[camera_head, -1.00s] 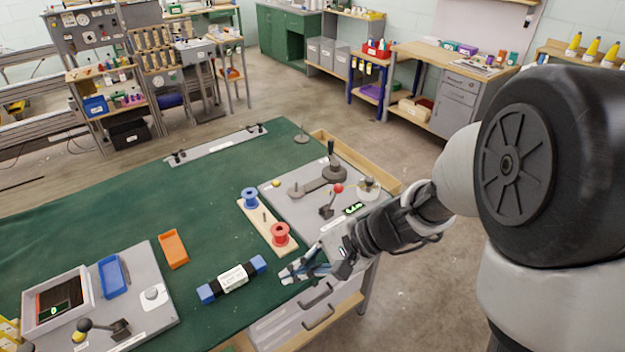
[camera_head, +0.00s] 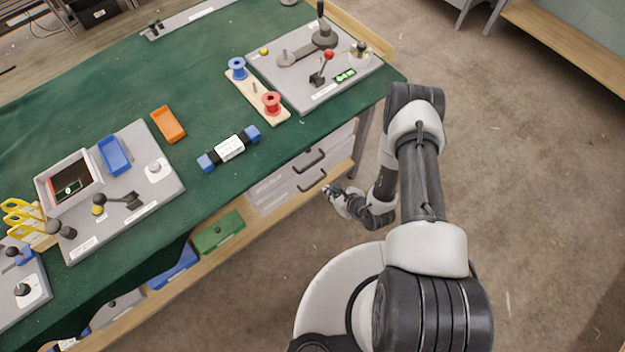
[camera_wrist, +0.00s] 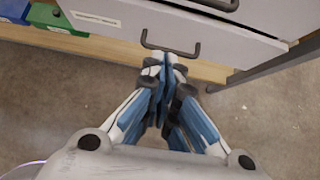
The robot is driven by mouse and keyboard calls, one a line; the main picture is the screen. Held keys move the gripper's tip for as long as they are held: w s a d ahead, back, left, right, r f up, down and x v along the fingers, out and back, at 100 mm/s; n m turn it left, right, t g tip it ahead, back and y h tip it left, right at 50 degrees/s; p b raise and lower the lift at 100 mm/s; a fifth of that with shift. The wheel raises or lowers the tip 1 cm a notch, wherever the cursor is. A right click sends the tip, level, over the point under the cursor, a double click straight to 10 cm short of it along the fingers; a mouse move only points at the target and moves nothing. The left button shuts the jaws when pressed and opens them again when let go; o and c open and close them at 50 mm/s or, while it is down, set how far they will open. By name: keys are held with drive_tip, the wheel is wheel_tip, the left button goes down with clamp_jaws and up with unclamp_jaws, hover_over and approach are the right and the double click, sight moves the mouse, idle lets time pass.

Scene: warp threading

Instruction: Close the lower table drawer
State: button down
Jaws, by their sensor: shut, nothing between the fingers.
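The lower drawer (camera_head: 274,200) is a grey front under the right part of the green-topped table. Its dark handle shows in the wrist view (camera_wrist: 170,46), and a white label sits on the drawer front (camera_wrist: 215,38). I cannot tell exactly how far the drawer stands out. The upper drawer's handle (camera_head: 309,161) is just above it. My gripper (camera_head: 328,189) is low in front of the drawers. In the wrist view my gripper (camera_wrist: 163,62) is shut and empty, its blue-grey fingertips at or just below the lower handle; contact is unclear.
A wooden shelf (camera_head: 215,258) runs below the drawers, with a green box (camera_head: 217,235) and a blue box (camera_head: 172,268). A grey table leg (camera_head: 363,130) stands right of the drawers. The floor (camera_head: 530,200) to the right is clear. Spools and fixtures lie on the tabletop.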

drive_tip(key=b, duration=0.5)
approach(304, 177)
drive_tip(key=shift+x, duration=2.35)
drive_tip(key=shift+s+f, duration=0.1)
